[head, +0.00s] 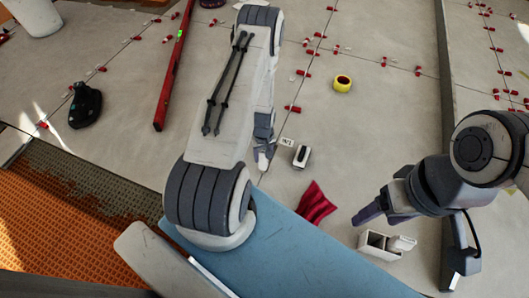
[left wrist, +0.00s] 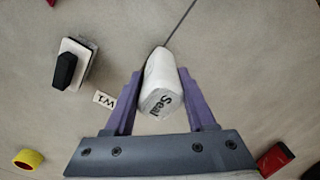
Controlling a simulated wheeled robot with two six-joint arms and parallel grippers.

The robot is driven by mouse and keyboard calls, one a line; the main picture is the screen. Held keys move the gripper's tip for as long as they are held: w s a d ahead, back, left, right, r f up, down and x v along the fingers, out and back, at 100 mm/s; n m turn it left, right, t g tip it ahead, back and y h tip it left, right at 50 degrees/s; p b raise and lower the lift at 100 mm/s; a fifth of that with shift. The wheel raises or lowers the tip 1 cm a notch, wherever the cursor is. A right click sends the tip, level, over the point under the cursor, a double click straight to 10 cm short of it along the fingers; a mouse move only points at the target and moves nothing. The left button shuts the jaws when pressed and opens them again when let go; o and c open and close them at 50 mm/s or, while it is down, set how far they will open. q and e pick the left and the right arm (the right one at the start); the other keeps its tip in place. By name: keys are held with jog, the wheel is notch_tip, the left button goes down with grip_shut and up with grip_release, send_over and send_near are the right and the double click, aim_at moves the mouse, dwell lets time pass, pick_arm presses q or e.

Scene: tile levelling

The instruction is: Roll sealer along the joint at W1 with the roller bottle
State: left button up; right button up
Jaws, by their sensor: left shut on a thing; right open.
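My left gripper (head: 264,150) is low over the tiled floor, beside the W1 label (head: 287,142). In the left wrist view its purple fingers (left wrist: 161,105) are shut on the white roller bottle (left wrist: 160,82), whose body reads "Seal". A dark joint line (left wrist: 182,23) runs up and right from the bottle's far end. Whether that end touches the floor I cannot tell. The W1 label also shows in the left wrist view (left wrist: 104,99), left of the bottle.
A white block with a black handle (head: 301,156) stands right of W1. A red cloth (head: 316,203), yellow tape roll (head: 342,83), red level (head: 173,70) and black tool (head: 85,104) lie around. Several red clips line the joints. An orange mat (head: 50,220) is lower left.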

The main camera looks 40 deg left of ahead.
pick_arm(q)
jog(key=shift+s+d+r, duration=0.1)
jog(key=shift+s+d, duration=0.05)
jog(key=shift+s, duration=0.35)
